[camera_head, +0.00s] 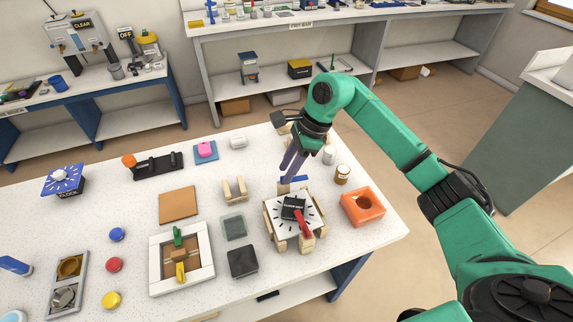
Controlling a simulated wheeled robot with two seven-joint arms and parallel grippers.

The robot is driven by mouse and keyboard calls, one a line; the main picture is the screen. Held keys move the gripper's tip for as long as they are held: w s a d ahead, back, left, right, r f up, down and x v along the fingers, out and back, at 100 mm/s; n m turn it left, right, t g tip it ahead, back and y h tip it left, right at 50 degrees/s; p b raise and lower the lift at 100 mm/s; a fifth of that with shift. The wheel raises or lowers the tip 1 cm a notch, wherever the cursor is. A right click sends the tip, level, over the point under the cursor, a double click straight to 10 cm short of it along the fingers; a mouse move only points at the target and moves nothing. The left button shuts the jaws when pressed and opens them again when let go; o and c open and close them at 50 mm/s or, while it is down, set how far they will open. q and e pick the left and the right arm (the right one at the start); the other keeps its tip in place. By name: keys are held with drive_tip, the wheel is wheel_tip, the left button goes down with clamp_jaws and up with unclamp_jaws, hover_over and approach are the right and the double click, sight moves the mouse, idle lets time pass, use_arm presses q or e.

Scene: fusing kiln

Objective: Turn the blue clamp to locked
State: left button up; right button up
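A white square fixture (275,212) with dark tick marks stands on wooden blocks at the right part of the speckled table. A black block with a label (293,207) sits in its middle. The blue clamp (296,179) shows as a small blue bar at the fixture's far edge, partly hidden by my gripper. A red clamp (303,224) is at the near edge. My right gripper (288,178) points down at the blue clamp from behind the fixture. Its fingers overlap in this view, so their opening and any contact are unclear. My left gripper is not in view.
A black block (242,261) and a white frame (157,262) lie to the left. Bare tabletop lies in front of the orange block.

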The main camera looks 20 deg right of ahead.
drive_tip(key=shift+s+a+f, duration=0.15)
drive_tip(key=shift+a+f, duration=0.05)
drive_tip(key=shift+f, duration=0.2)
clamp_jaws()
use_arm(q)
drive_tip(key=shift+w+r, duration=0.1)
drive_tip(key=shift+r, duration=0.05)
